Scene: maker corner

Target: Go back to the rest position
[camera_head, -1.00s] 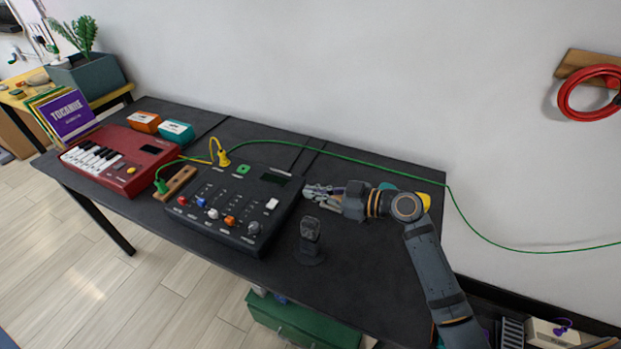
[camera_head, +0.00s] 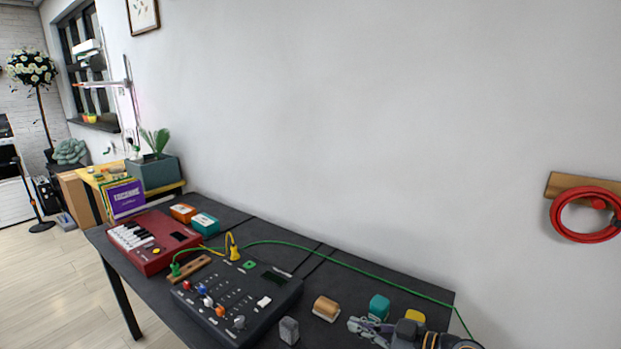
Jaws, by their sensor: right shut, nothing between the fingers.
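My right gripper (camera_head: 366,328) shows at the bottom right of the head view, over the dark table (camera_head: 335,283). It is shut and empty. Part of my right arm shows behind it at the lower edge. The gripper is to the right of the black mixer (camera_head: 238,305) and apart from it. My left gripper is not in view.
A red keyboard (camera_head: 152,243) stands at the table's left. A green cable (camera_head: 350,265) runs from the mixer area over the right edge.

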